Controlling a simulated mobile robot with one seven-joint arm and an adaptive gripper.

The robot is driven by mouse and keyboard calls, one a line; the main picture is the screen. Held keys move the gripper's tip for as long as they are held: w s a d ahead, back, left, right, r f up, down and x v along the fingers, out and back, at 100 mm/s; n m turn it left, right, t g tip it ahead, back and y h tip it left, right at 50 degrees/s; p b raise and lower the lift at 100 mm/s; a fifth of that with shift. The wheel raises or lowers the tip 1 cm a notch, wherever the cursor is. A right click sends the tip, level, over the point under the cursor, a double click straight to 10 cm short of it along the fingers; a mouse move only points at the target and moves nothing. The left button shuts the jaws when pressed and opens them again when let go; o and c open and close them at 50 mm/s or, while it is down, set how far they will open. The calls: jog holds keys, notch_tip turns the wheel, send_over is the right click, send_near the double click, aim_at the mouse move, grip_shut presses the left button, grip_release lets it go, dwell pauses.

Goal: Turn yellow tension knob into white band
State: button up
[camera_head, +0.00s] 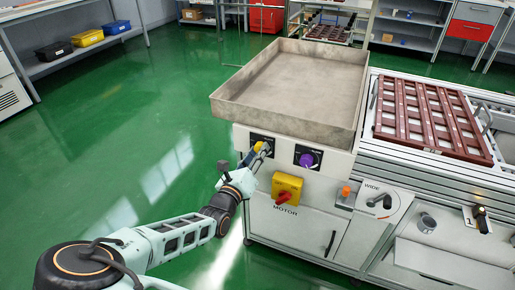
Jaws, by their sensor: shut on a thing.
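The yellow tension knob (258,147) shows as a small yellow patch on the black dial plate at the upper left of the machine's front panel. My gripper (259,153) reaches it from the left and is shut on it. The fingers cover much of the knob and its plate. The white band and the knob's pointer cannot be made out in this view.
A purple knob (306,159) sits right of the yellow one. Below are a yellow box with a red motor switch (286,189) and an orange button (346,191). A grey tray (225,103) overhangs the panel. Green floor (110,160) lies open at left.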

jog(key=m+p, duration=0.6)
jog(key=m, duration=1.5)
dwell(0.6)
jog(key=o, duration=1.1)
jog(key=shift+o, duration=0.2)
jog(key=v, duration=1.2)
